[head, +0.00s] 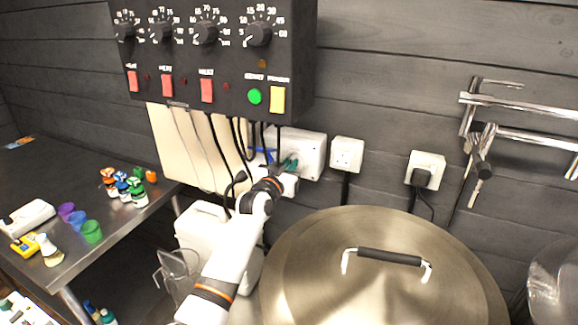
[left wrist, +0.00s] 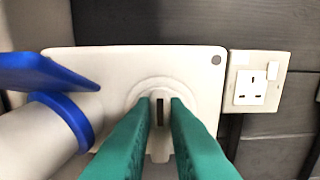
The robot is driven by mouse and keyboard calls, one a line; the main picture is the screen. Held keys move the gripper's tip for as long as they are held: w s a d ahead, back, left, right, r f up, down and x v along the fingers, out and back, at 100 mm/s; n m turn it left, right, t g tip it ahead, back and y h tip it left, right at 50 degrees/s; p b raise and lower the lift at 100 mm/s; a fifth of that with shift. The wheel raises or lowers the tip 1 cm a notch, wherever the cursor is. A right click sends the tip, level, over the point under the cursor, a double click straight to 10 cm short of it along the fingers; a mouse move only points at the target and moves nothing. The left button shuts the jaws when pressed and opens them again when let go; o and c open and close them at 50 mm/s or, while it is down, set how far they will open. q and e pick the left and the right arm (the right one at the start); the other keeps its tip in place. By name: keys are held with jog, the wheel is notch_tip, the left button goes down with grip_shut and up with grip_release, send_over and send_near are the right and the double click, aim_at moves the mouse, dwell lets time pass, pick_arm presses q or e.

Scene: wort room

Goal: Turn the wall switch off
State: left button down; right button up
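A white wall unit (head: 313,152) is fixed to the dark plank wall below the black control box. In the left wrist view its pale plate (left wrist: 205,75) fills the middle, with a round raised boss and an upright part with a dark slot (left wrist: 160,107). This looks like the switch; its on or off position is unclear. My left gripper (head: 290,164) is at the unit's front. Its green fingers (left wrist: 160,100) are apart, one on either side of the slotted part, with a gap showing. I cannot tell whether they touch it. My right gripper is out of view.
A blue-ringed white connector with a blue flap (left wrist: 65,75) sits close left of the fingers. A wall socket (head: 347,154) is to the right. Black cables (head: 240,140) hang behind my arm. A large lidded metal kettle (head: 380,285) stands below right.

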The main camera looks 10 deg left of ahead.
pick_arm(q)
jog(key=shift+n, duration=0.3)
jog(key=shift+w+a+f+n+p, duration=0.1)
jog(key=shift+a+f+n+p, duration=0.15)
jog(key=shift+n, duration=2.6)
jog(key=shift+s+a+f+n+p, duration=0.1)
jog(key=shift+a+f+n+p, duration=0.1)
jog(key=shift+n, duration=2.7)
jog(key=shift+w+a+f+n+p, duration=0.1)
jog(key=shift+a+f+n+p, duration=0.15)
jog(key=shift+n, duration=2.6)
jog(key=shift+d, duration=0.1)
jog(key=c, duration=1.4)
grip_release()
jog(key=shift+c, duration=0.2)
